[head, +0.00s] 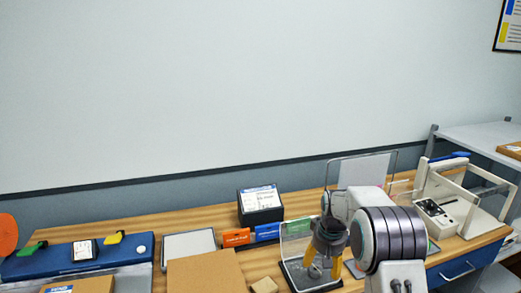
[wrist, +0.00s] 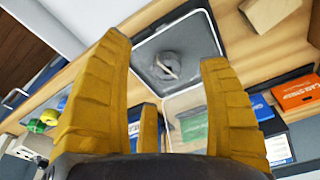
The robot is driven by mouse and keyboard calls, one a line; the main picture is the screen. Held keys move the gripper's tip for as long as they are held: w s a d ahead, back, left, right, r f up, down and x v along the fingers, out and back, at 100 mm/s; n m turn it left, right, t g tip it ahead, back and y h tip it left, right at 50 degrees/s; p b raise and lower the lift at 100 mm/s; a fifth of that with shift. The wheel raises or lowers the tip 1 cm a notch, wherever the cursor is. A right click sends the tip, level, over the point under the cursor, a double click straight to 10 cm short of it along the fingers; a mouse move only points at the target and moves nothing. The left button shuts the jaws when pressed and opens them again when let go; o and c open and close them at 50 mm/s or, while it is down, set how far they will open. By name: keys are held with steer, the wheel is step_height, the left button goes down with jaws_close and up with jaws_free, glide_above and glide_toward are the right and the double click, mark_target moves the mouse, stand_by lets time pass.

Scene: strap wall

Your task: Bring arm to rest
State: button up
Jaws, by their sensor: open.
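My gripper (head: 323,271) hangs down from my arm at the lower right of the head view. Its yellow fingers are over or beside a dark-based tray with clear walls (head: 296,236); I cannot tell the exact height. In the wrist view my gripper (wrist: 165,52) has its yellow fingers spread wide apart with nothing between them. A grey round piece (wrist: 168,65) lies in the tray beyond the fingertips and appears apart from them.
A black box with a white label (head: 261,205), an orange box (head: 236,237) and a blue box (head: 266,232) stand left of my arm. A cardboard box (head: 206,272) is in front. A white framed device (head: 440,212) stands right.

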steer(key=s+f+g, duration=0.2)
steer(key=s+f, duration=0.1)
steer(key=s, duration=0.4)
steer(key=s+a+r, duration=0.1)
steer(key=s+r, duration=0.4)
steer(key=s, duration=0.8)
steer(key=s+a+r, duration=0.1)
steer(key=s+r, duration=0.5)
steer(key=s, duration=0.6)
steer(key=s+r+t, duration=0.3)
steer(key=r+t, duration=0.2)
steer(key=r, duration=0.1)
steer(key=shift+a+r, duration=0.25)
steer(key=shift+a, duration=0.05)
